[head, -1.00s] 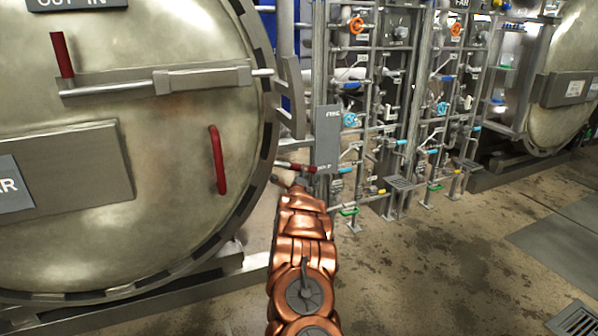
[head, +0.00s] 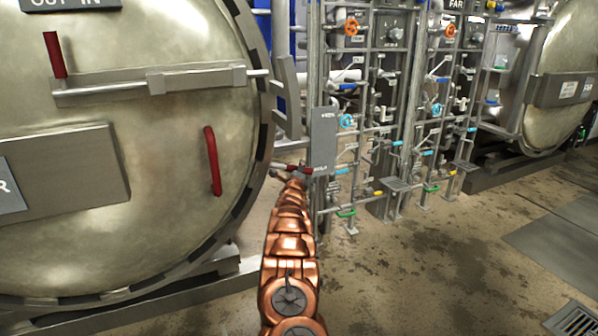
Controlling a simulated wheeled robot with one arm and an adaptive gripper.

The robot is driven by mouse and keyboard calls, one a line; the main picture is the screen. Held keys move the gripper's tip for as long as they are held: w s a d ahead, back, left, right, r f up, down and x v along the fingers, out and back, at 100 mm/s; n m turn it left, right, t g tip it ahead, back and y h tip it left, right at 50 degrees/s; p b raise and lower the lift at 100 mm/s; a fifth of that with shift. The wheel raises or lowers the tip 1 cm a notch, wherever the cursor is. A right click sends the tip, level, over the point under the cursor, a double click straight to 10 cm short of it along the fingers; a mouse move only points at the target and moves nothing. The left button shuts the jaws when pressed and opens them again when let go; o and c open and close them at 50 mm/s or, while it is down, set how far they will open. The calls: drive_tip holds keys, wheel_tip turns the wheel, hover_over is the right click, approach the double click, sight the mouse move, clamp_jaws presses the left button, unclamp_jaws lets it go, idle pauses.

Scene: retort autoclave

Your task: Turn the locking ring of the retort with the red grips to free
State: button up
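The big round retort door (head: 130,200) fills the left side. Its dark notched locking ring (head: 262,150) runs around the rim. A red upright grip (head: 55,55) stands at the door's upper left, and a curved red handle (head: 212,161) sits on its right side. A short bar with a red grip (head: 300,170) sticks out to the right of the ring. My copper arm reaches up to this bar, with my gripper (head: 291,178) at or just below it. The gripper is small and partly hidden by my arm, so I cannot tell whether its fingers touch or hold the bar.
A grey box (head: 324,140) stands just right of the red-gripped bar. Behind it is a rack of pipes and valves (head: 400,110). A second retort (head: 560,80) stands at the far right. The concrete floor (head: 430,270) at the front right is clear.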

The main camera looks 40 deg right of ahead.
drive_tip(key=shift+w+d, duration=0.25)
drive_tip(key=shift+w, duration=0.05)
drive_tip(key=shift+c, duration=0.4)
clamp_jaws()
idle(0.5)
